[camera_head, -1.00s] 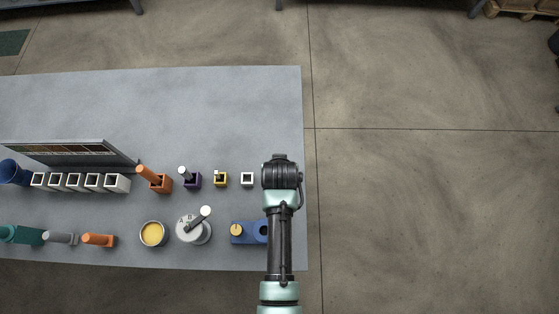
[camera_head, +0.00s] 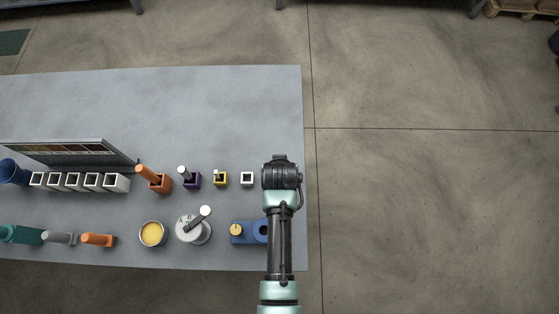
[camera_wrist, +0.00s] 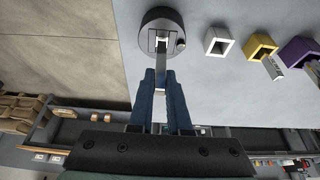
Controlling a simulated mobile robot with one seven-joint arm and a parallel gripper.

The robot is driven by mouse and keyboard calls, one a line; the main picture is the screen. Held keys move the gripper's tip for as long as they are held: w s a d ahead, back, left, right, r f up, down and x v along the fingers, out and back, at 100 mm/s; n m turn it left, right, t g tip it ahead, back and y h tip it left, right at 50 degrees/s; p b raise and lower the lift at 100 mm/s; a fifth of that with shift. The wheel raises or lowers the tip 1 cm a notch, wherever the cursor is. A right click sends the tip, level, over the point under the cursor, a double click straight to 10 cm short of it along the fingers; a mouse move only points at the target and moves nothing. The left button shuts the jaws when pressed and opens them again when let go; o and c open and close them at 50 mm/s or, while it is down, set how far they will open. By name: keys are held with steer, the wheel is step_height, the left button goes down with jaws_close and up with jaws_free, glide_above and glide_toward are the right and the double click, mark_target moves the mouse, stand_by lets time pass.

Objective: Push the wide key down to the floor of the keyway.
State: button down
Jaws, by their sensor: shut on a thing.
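In the wrist view, a dark round block (camera_wrist: 146,21) with a slot in its flat face stands on the grey table. A narrow grey key (camera_wrist: 161,62) lies in line with the slot. Its far end meets the slot; I cannot tell how deep it sits. My gripper (camera_wrist: 161,76) has its two blue fingers shut on the key, whose pale near end shows between them. In the head view, my arm and the black wrist housing cover the block, key and fingertips.
A white square holder (camera_head: 247,179), a yellow holder (camera_head: 220,179) and a purple holder (camera_head: 193,181) stand left of my wrist. A blue fixture (camera_head: 249,232) is close beside my forearm. The table's right edge is just right of my arm. The table behind is clear.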

steer(key=shift+f+b, duration=1.35)
steer(key=shift+f, duration=0.45)
steer(key=c, duration=0.8)
jaws_free()
steer(key=v, duration=1.3)
